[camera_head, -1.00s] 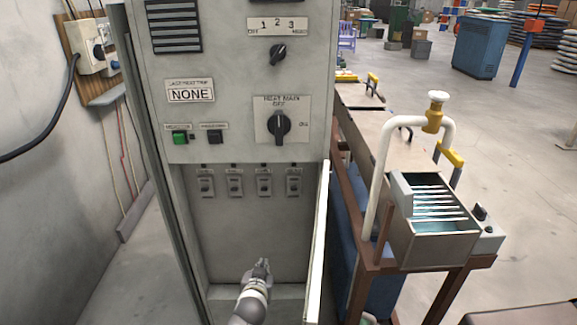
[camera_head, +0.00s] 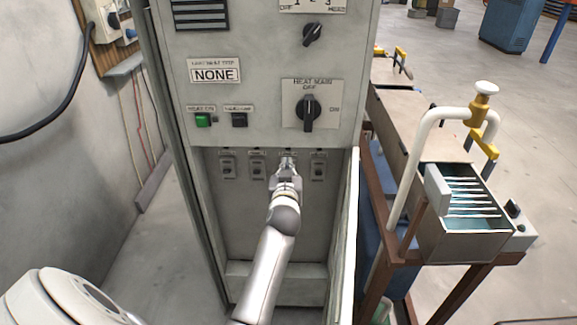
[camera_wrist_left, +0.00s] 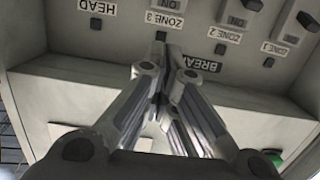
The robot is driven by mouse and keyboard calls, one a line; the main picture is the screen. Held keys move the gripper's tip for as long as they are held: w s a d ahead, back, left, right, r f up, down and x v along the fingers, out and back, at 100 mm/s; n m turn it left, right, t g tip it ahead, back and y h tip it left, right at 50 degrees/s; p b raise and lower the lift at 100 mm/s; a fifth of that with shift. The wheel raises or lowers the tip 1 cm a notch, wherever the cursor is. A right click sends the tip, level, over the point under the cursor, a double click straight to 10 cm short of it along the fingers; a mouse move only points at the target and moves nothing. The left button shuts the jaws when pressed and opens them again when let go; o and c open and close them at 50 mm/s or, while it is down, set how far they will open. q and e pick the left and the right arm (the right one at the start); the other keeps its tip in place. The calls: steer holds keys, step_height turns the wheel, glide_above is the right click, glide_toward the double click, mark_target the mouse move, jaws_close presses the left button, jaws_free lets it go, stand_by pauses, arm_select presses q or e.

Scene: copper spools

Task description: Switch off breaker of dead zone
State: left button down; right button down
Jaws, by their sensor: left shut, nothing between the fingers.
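A row of small breakers is set in the recess of the grey cabinet (camera_head: 270,215). In the head view the left one (camera_head: 228,166) and the second (camera_head: 257,166) are clear, as is the far right one (camera_head: 318,167). My left gripper (camera_head: 287,174) is shut and empty in front of the third, covering much of it. The upside-down wrist view shows labels ZONE 1 (camera_wrist_left: 272,48), ZONE 2 (camera_wrist_left: 219,34), ZONE 3 (camera_wrist_left: 163,18) and HEAD (camera_wrist_left: 97,7). The shut fingertips (camera_wrist_left: 168,52) are near ZONE 3. Contact cannot be told. My right gripper is out of view.
Above the recess are the HEAT MAIN knob (camera_head: 307,111), a green button (camera_head: 203,120) and a sign reading NONE (camera_head: 215,73). An open door edge (camera_head: 344,240) stands right of the recess. A bench with a water tank (camera_head: 455,230) is beyond it.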

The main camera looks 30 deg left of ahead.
arm_select(q)
steer(key=p+x, duration=0.1)
steer(key=x, duration=0.8)
steer(key=shift+w+a, duration=0.2)
steer(key=shift+w, duration=0.05)
steer(key=f, duration=0.1)
steer(key=s+f, duration=0.1)
steer(key=shift+s+d+f, duration=0.15)
steer(key=shift+d+f, duration=0.2)
steer(key=shift+d, duration=0.05)
steer(key=shift+s+d+f, duration=0.2)
steer(key=shift+s+f, duration=0.1)
steer(key=shift+f, duration=0.15)
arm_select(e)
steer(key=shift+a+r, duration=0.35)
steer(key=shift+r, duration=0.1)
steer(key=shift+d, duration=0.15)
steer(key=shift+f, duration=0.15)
